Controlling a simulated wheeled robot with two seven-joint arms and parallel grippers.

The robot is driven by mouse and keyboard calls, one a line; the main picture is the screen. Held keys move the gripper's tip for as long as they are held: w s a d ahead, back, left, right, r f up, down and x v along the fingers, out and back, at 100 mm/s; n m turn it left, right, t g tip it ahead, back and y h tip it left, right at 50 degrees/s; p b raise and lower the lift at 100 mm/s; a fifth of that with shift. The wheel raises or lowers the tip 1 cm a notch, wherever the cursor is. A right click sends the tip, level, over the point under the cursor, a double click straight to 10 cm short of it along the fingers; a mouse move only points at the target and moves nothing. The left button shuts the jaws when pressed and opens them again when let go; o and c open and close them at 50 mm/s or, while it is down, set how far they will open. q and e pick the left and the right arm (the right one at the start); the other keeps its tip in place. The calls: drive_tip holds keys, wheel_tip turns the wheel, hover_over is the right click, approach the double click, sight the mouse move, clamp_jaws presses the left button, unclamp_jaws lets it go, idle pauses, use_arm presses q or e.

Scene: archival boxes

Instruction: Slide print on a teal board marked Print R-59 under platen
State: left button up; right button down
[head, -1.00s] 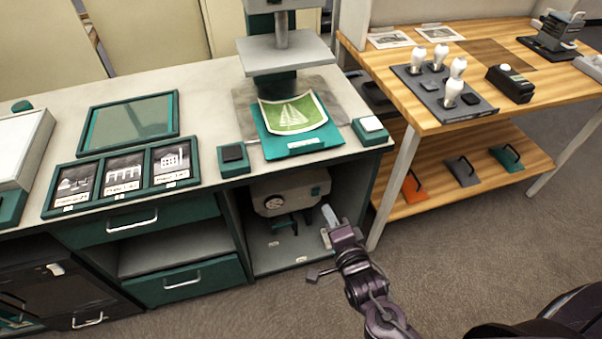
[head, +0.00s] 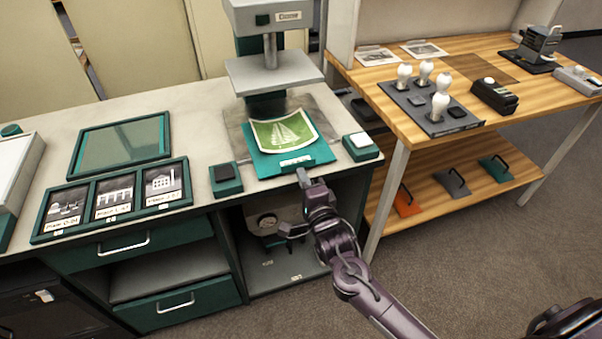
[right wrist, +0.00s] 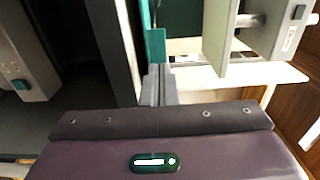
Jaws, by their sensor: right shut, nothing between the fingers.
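A curled green print (head: 283,132) with a pale picture lies on a teal board (head: 262,165) with a small white label at its front. The label is too small to read. The board rests on the press's grey base, in front of the raised grey platen (head: 272,78). My right gripper (head: 302,178) is shut and empty, just in front of the board's front edge; I cannot tell whether it touches. Its shut fingers also show in the right wrist view (right wrist: 157,88), with a teal edge just beyond them. My left gripper is out of view.
A black-topped button box (head: 225,178) stands left of the board and a white-topped one (head: 361,145) right of it. Framed plates (head: 113,199) lie further left. An open shelf is below the counter. A wooden table (head: 365,70) with stamps stands at the right.

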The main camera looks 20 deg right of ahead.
sight(297, 166)
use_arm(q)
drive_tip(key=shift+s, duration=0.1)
use_arm(e)
drive_tip(key=shift+w, duration=0.8)
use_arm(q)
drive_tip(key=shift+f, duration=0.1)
use_arm(e)
drive_tip(key=shift+w, duration=0.1)
